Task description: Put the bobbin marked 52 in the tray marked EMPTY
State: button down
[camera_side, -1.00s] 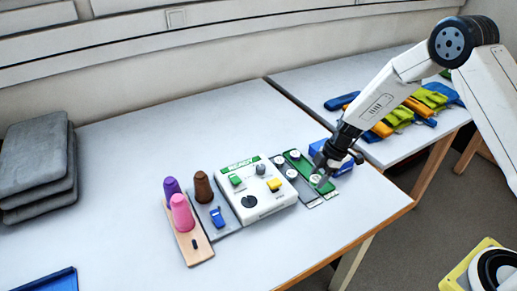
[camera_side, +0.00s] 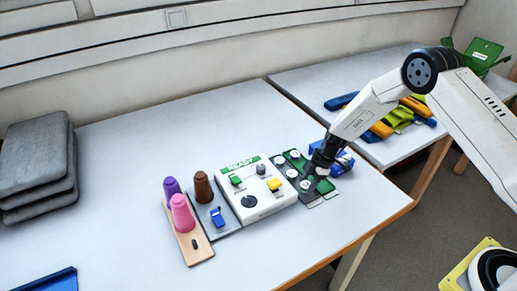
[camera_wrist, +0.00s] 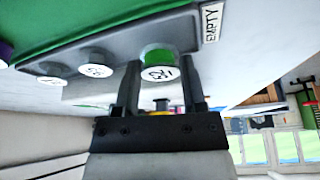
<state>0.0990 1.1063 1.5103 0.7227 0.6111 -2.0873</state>
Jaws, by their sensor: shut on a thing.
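My gripper (camera_wrist: 160,82) is shut on a bobbin with a green side and a white face marked 52 (camera_wrist: 158,73). In the wrist view the bobbin sits between the two fingertips, close to a white label reading EMPTY (camera_wrist: 211,22). In the side view my gripper (camera_side: 319,170) is low over the right end of the dark panel with green trays (camera_side: 325,187). There the held bobbin is hidden or too small to make out. Whether it touches a tray cannot be told.
Other white-faced bobbins (camera_wrist: 95,70) sit left of the held one. A white READY box (camera_side: 250,196) stands left of the trays, with pink (camera_side: 182,214), purple and brown cones beyond it. A blue object (camera_side: 346,160) lies just behind my gripper. The table's front right edge is near.

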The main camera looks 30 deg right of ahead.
jog(key=shift+f, duration=0.75)
jog(key=shift+f, duration=0.1)
jog(key=shift+c, duration=2.2)
grip_release()
jog(key=v, duration=1.2)
jog(key=shift+s, duration=0.1)
